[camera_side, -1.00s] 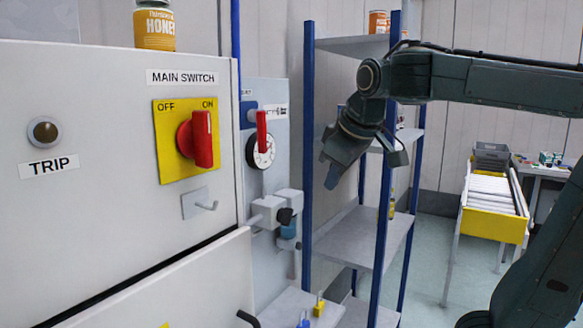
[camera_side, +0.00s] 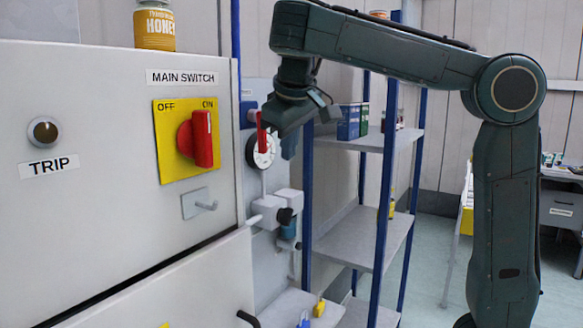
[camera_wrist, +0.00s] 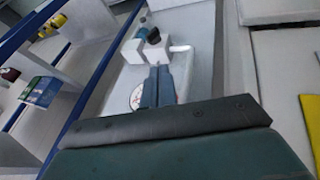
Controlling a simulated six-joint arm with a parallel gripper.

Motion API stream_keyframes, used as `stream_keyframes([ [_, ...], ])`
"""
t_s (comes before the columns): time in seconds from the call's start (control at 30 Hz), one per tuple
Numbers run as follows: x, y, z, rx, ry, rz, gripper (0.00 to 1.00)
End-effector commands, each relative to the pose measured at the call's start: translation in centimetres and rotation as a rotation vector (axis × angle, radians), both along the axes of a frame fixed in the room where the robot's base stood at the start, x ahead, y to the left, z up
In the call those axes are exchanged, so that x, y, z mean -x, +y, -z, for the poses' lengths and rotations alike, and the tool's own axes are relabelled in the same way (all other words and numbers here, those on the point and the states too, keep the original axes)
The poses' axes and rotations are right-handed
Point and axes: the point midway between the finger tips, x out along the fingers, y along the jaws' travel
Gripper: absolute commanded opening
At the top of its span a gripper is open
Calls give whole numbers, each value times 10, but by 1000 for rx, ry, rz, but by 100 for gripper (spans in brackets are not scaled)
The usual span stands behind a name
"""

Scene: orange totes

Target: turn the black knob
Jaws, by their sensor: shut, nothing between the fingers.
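The black knob (camera_side: 285,215) sticks out from a white block (camera_side: 268,208) on the grey panel, below a round gauge. In the wrist view the knob (camera_wrist: 153,36) shows beyond my fingertips, on the white blocks. My gripper (camera_side: 289,153) is in front of the panel beside the gauge, above the knob and apart from it. In the wrist view my gripper (camera_wrist: 160,70) has its two fingers together, with nothing between them, pointing toward the white blocks.
A red lever (camera_side: 262,133) and the gauge (camera_side: 262,152) are close to my gripper. The cabinet with a red main switch (camera_side: 203,138) stands at left. A shelf with blue posts (camera_side: 388,160) stands at right, with blue boxes (camera_side: 349,121) on it.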

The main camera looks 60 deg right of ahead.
Motion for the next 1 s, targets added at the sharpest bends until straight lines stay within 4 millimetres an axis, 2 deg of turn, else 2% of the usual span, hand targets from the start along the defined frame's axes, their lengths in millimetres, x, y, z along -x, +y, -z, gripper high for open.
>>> stream_keyframes([
  [0.47, -4, -6, 10, 6, 0, 2, 0],
  [1.0, -15, -19, 41, 5, 1, 2, 0],
])
